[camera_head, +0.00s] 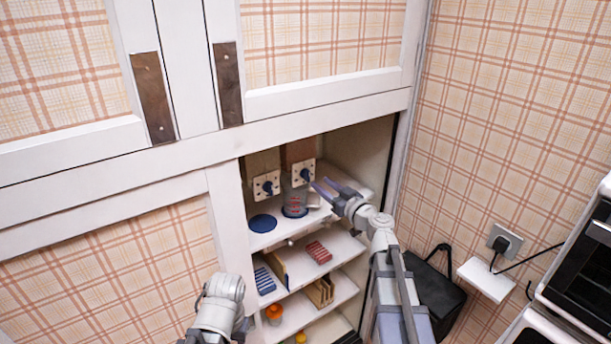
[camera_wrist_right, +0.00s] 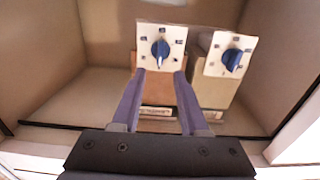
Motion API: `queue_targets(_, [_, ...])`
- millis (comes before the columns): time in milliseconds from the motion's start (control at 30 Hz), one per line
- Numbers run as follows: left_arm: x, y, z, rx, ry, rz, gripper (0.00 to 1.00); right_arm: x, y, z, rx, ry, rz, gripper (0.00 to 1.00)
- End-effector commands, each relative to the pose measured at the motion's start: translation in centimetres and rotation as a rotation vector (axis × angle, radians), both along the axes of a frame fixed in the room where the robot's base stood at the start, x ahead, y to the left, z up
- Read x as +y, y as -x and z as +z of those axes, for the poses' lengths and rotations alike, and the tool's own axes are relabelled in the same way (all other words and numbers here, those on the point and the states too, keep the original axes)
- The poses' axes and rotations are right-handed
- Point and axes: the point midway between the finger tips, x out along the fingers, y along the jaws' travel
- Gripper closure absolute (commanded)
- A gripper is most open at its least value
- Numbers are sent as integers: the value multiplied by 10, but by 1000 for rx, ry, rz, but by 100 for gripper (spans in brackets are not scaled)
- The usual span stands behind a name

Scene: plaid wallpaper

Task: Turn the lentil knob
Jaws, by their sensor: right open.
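Two dispensers hang in the cupboard, each with a pale square dial plate and a blue knob. The right dispenser's knob (camera_head: 304,176) shows in the head view, and in the upside-down wrist view this knob (camera_wrist_right: 160,48) is on the left. The other knob (camera_head: 267,187) also shows in the wrist view (camera_wrist_right: 232,60). I cannot read which one is lentil. My right gripper (camera_head: 320,185) is open, its purple fingers (camera_wrist_right: 160,74) pointing at the right dispenser's plate, one to each side of its knob and apparently short of it. My left gripper is out of the head view; only its arm shows.
A clear measuring cup (camera_head: 296,199) with red marks stands under the right dispenser. A blue disc (camera_head: 262,223) lies beside it on the shelf. Lower shelves hold small boxes (camera_head: 319,252). The cupboard's white frame (camera_head: 228,225) borders the opening. A black bag (camera_head: 437,291) stands right.

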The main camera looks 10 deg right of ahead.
Motion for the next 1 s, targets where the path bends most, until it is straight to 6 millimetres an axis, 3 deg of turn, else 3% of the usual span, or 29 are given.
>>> queue_targets(400, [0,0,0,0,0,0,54,21,-58,0,1,0,3,56])
queue_targets(767, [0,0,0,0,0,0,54,25,-66,0,1,-1,2,56])
queue_targets(1000, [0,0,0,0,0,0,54,25,-66,0,1,-1,2,82])
